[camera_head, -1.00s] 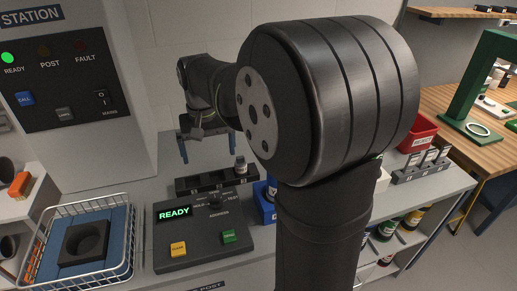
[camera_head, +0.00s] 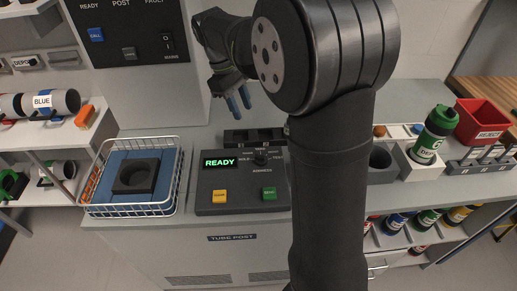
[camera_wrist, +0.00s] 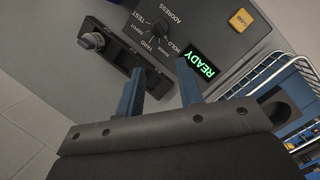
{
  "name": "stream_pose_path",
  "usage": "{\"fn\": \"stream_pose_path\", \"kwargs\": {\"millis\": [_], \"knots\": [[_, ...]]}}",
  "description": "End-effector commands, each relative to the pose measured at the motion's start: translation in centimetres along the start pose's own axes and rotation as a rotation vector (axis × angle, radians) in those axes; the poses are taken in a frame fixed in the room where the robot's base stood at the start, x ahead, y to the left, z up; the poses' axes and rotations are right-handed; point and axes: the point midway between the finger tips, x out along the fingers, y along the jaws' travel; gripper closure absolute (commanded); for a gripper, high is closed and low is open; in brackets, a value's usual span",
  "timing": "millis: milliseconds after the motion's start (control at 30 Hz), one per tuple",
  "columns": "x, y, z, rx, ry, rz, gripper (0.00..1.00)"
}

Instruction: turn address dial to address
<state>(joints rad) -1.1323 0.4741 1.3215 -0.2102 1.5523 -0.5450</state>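The address dial (camera_head: 260,158) is a small dark knob on the black console (camera_head: 215,185), partly beside my arm in the head view. In the wrist view the dial (camera_wrist: 158,30) sits among white labels including TEST, YARD and HOLD, near the word ADDRESS. I cannot tell surely which label its pointer faces. The green READY display (camera_head: 220,162) is lit. My gripper (camera_head: 240,104) is above and behind the console, its two blue fingers apart and empty. In the wrist view my gripper (camera_wrist: 160,70) points toward the console, with the dial beyond the fingertips.
A dark rack (camera_wrist: 112,55) holding a small silver-topped item stands behind the console. A yellow button (camera_head: 219,196) and green SEND button (camera_head: 269,193) are on the console front. A wire basket (camera_head: 130,208) stands left. A green capsule (camera_head: 433,135) stands right, near a red bin (camera_head: 484,122).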

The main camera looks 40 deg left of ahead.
Motion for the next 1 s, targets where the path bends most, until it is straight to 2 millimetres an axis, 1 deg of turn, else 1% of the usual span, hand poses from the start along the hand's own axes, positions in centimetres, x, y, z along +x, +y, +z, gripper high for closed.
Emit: {"fn": "stream_pose_path", "kwargs": {"millis": [33, 100, 200, 333, 433, 567, 800, 1000], "knots": [[-0.1, -0.3, -0.8, -0.083, -0.026, 0.013, 0.66], [-0.2, -0.6, -1.4, -0.181, -0.058, 0.024, 0.66], [-0.4, -0.8, -1.9, -0.266, -0.086, 0.032, 0.66], [0.1, -0.9, -2.0, -0.304, -0.1, 0.035, 0.66], [1.2, -0.8, -1.8, -0.303, -0.1, 0.034, 0.66], [3.6, -0.7, -1.6, -0.302, -0.101, 0.032, 0.66], [8.9, -0.5, -1.1, -0.301, -0.099, 0.031, 0.66], [13.1, -0.2, -0.7, -0.3, -0.098, 0.032, 0.66]]}}
